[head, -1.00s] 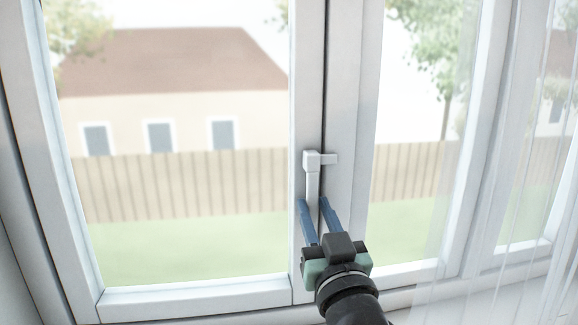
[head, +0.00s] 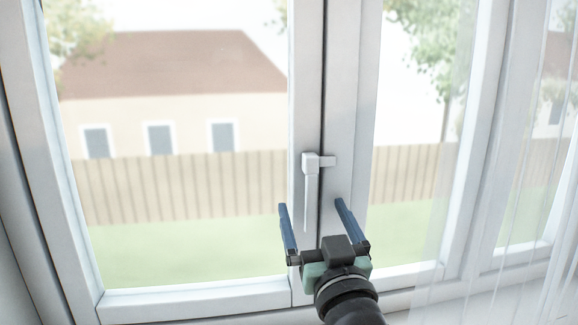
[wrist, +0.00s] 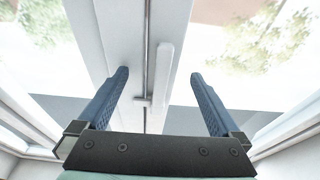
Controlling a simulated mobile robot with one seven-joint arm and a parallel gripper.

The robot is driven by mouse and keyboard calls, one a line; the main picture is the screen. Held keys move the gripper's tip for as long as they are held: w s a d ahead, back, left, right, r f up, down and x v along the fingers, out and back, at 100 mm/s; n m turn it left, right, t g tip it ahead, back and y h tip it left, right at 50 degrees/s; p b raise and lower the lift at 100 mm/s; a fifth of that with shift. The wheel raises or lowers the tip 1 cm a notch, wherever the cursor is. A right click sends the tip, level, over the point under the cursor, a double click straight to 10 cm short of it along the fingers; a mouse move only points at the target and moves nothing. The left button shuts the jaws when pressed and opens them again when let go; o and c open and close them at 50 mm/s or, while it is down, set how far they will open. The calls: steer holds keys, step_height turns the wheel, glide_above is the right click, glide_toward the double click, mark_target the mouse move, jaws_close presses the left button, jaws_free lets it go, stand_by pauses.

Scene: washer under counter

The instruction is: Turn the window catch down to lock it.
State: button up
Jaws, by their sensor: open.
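The white window catch (head: 311,163) sits on the middle window frame, with a short piece reaching right across the seam. Its lever points down from the block and looks narrow in the head view. My gripper (head: 311,204) is open and empty below the block. Its blue fingers are spread wide, one on each side of the lever's lower part, with gaps to it. In the wrist view the lever (wrist: 163,80) shows between the two open fingers of my gripper (wrist: 158,74), touching neither.
The upright middle frame (head: 340,120) stands between two glass panes. A sheer white curtain (head: 520,200) hangs at the right. The bottom rail (head: 200,297) of the window runs below my gripper. A house, fence and lawn lie outside the glass.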

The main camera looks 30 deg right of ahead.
steer(key=s+a, duration=0.2)
steer(key=s, duration=0.5)
steer(key=shift+s+b, duration=0.25)
steer(key=shift+b, duration=0.2)
stand_by(0.4)
